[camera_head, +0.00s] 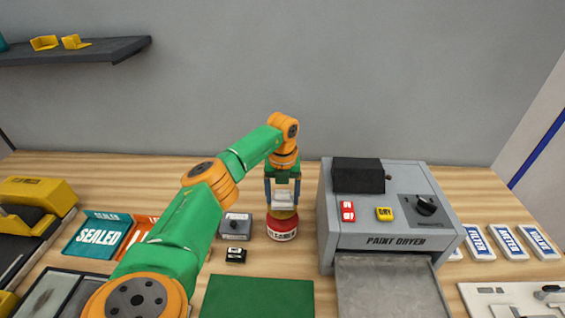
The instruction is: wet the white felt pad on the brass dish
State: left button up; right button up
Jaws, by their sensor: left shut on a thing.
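My left gripper (283,202) points straight down over the red can (282,231), which stands on the table left of the paint dryer. Its fingers are shut on the white felt pad (284,196). The brass dish (283,212) shows as a yellowish band on top of the red can, directly under the pad. I cannot tell whether the pad touches the dish or is slightly above it. The can looks upright, with a white-lettered label partly readable. My right gripper is not in view.
The grey paint dryer (375,217) stands close right of the can. A grey box with a knob (236,225) and a small black block (236,255) lie left. The green mat (258,298) in front is empty. A teal SEALED tray (99,236) and filter packs (508,243) flank the area.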

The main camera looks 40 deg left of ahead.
aim_at(281, 192)
pick_arm(q)
jog(key=shift+s+r, duration=0.1)
dwell(0.4)
jog(key=shift+f+b, duration=0.7)
jog(key=shift+f, duration=0.45)
dwell(0.8)
dwell(0.6)
notch_tip(281, 192, up, 7)
jog(key=p, duration=0.7)
jog(key=shift+r, duration=0.2)
jog(key=shift+f, duration=0.15)
jog(key=shift+f, duration=0.1)
